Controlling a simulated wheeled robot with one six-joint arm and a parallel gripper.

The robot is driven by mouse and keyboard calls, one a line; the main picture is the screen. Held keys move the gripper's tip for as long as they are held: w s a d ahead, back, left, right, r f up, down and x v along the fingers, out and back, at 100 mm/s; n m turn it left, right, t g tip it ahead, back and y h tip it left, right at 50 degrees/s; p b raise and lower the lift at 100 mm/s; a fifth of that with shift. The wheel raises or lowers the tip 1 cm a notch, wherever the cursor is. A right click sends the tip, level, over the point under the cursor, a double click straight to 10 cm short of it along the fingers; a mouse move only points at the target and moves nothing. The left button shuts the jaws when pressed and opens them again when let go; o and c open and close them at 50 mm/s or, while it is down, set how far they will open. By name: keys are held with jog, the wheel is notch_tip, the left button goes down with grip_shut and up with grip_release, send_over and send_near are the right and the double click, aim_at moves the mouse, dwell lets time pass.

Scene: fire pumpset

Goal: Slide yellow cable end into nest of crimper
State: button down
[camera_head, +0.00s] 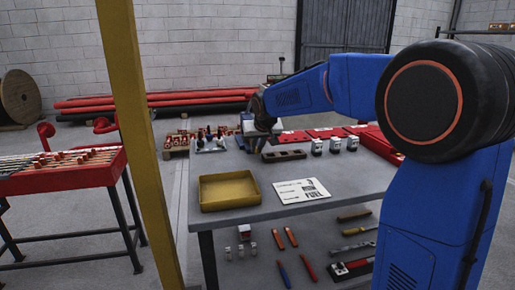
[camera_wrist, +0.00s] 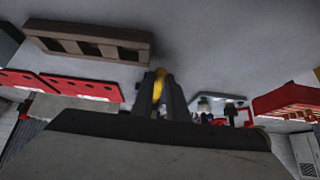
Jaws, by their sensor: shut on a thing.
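My gripper (camera_wrist: 160,88) is shut on the yellow cable end (camera_wrist: 160,74), whose tip shows between the two fingers in the wrist view. In the head view my gripper (camera_head: 263,123) is over the far left part of the grey table, and the cable cannot be made out. A blue and pale grey device (camera_head: 247,124) stands close to it, partly hidden by my arm; it may be the crimper. No nest opening can be made out in either view.
A brown slotted block (camera_head: 284,156), also in the wrist view (camera_wrist: 88,40), lies on the table (camera_head: 350,184). Red panels (camera_head: 293,137), several small white boxes (camera_head: 335,145), a yellow tray (camera_head: 229,191) and a paper sheet (camera_head: 302,190) are around. A yellow post (camera_head: 138,140) stands at left.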

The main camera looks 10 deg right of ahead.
jog(key=shift+w, duration=1.2)
jog(key=c, duration=1.7)
grip_release()
jog(key=shift+o, duration=0.2)
jog(key=v, duration=1.7)
jog(key=shift+s+r, duration=0.1)
jog(key=shift+s, duration=0.05)
